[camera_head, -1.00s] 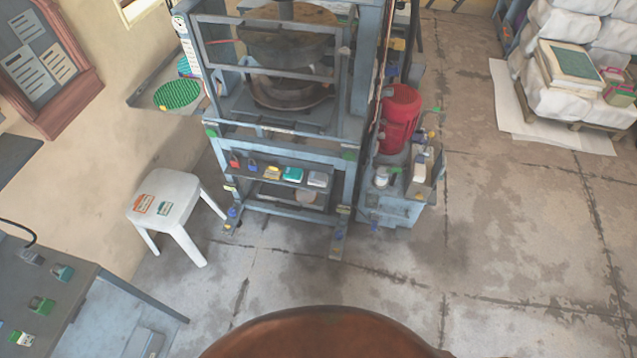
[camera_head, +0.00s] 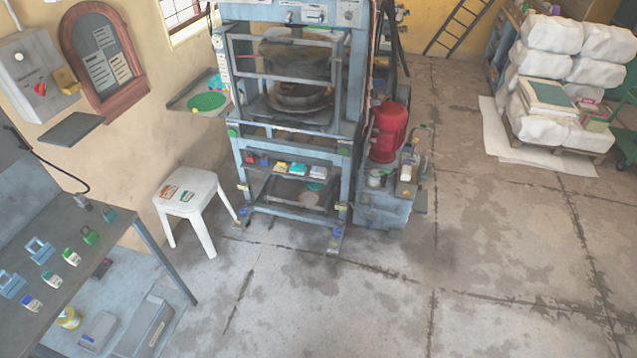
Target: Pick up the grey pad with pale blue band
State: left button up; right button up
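A small light grey block (camera_head: 317,172) lies at the right end of the front shelf of the blue-grey press (camera_head: 345,190). It could be the grey pad, but it is too small to make out a pale blue band. A teal block (camera_head: 298,171) and a yellow-and-white block (camera_head: 281,167) lie to its left on the same shelf. Neither of my grippers is in view.
A white stool (camera_head: 190,188) with two small cards stands left of the press. A grey bench (camera_head: 30,330) with several small items is at the lower left. A red motor (camera_head: 388,130) stands right of the press. White sacks (camera_head: 545,80) are stacked far right. The front floor is clear.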

aim_at(317, 173)
jog(key=u, duration=0.45)
jog(key=i, duration=0.55)
jog(key=u, duration=0.4)
